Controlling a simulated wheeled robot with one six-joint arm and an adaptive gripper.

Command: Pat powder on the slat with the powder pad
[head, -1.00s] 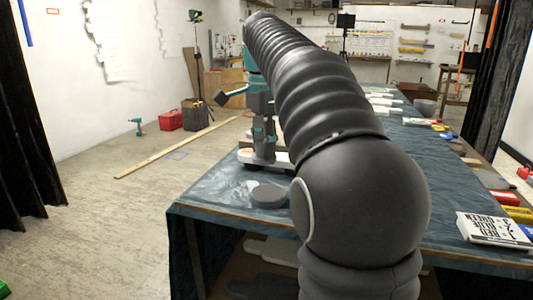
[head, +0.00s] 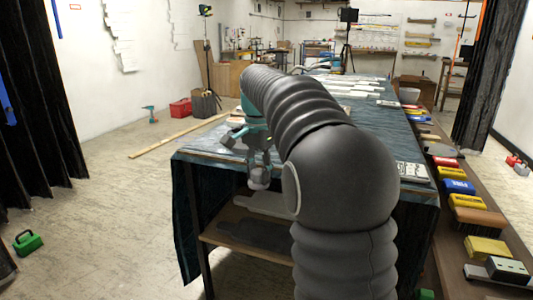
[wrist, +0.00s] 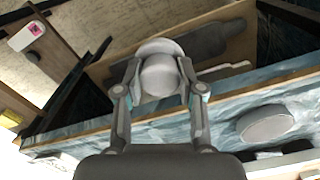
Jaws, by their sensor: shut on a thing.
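My gripper (head: 259,166) hangs at the near edge of the cloth-covered table. It is shut on a rounded pale grey pad, likely the powder pad (head: 259,181), which also shows between the fingers in the wrist view (wrist: 160,76). The pad is clear of the tabletop, beyond its edge. Several white slats (head: 352,84) lie on the far part of the table; I cannot tell which one the task means. A grey round dish-like thing (wrist: 266,124) sits on the table in the wrist view. In the head view my arm hides much of the near tabletop.
The table (head: 186,168) has blue cloth on top and an open lower shelf (head: 230,239) holding flat grey and white pieces. A side ledge on the right holds boxes and blocks (head: 478,203). A wooden plank (head: 175,138) lies on the floor at left. Dark curtains flank the view.

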